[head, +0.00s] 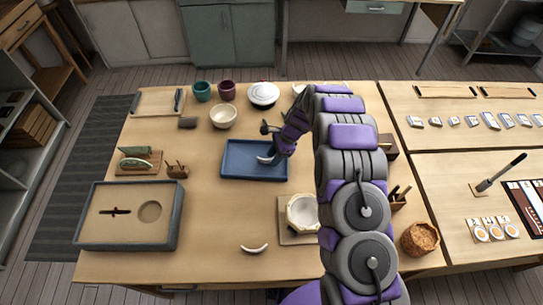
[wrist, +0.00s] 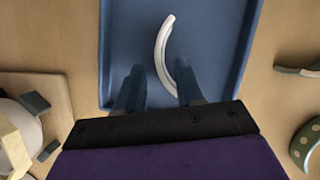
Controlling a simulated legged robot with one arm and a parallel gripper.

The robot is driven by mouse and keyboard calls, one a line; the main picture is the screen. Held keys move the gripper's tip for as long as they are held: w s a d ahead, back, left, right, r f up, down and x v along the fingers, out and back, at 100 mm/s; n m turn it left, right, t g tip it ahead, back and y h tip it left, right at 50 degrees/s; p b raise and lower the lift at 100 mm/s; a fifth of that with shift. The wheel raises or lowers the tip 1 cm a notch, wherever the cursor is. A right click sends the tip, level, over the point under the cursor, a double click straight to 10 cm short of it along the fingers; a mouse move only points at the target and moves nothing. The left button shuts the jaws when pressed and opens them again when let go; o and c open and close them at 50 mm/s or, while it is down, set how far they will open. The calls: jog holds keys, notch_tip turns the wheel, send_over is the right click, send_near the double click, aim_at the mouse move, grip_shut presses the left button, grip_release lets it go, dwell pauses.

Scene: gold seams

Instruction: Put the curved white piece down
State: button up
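A curved white piece (head: 266,160) shows at the blue tray (head: 232,172), below my gripper (head: 276,148). In the wrist view the white piece (wrist: 162,50) appears over the tray floor (wrist: 125,40), and its lower end reaches between the fingers of my gripper (wrist: 158,90). The fingers are apart. The piece is close to the right finger, with a clear gap to the left one. I cannot tell whether it touches the right finger. A second curved white piece (head: 254,249) lies on the bare table near the front edge.
A cream bowl (head: 302,212) stands on a board right of the tray's front. A grey-rimmed box (head: 86,215) is at the left. Cups (head: 203,91), a bowl (head: 223,115) and a white lidded pot (head: 263,93) stand behind the tray.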

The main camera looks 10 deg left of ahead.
jog(key=shift+d+r, duration=0.1)
jog(key=shift+d, duration=0.15)
jog(key=shift+w+a+r, duration=0.1)
jog(key=shift+r, duration=0.25)
jog(key=p+v, duration=0.2)
jog(key=v, duration=0.9)
jog(key=s+d+r+n, duration=0.2)
jog(key=s+d+r, duration=0.1)
jog(key=r, duration=0.3)
jog(key=s+d+r+n, duration=0.1)
jog(key=s+d+r, duration=0.1)
jog(key=s+r, duration=0.25)
jog(key=s+d+r+n+h, duration=0.1)
jog(key=s+d+r+n, duration=0.2)
jog(key=s+d+r, duration=0.5)
jog(key=s+d+r+n+h, duration=0.2)
jog(key=s+d+r+n, duration=0.15)
jog(key=s, duration=0.95)
jog(key=s+d+r+n+h, duration=0.1)
jog(key=s+d+n, duration=0.2)
jog(key=s, duration=1.1)
jog(key=shift+s+d, duration=0.25)
jog(key=shift+d, duration=0.9)
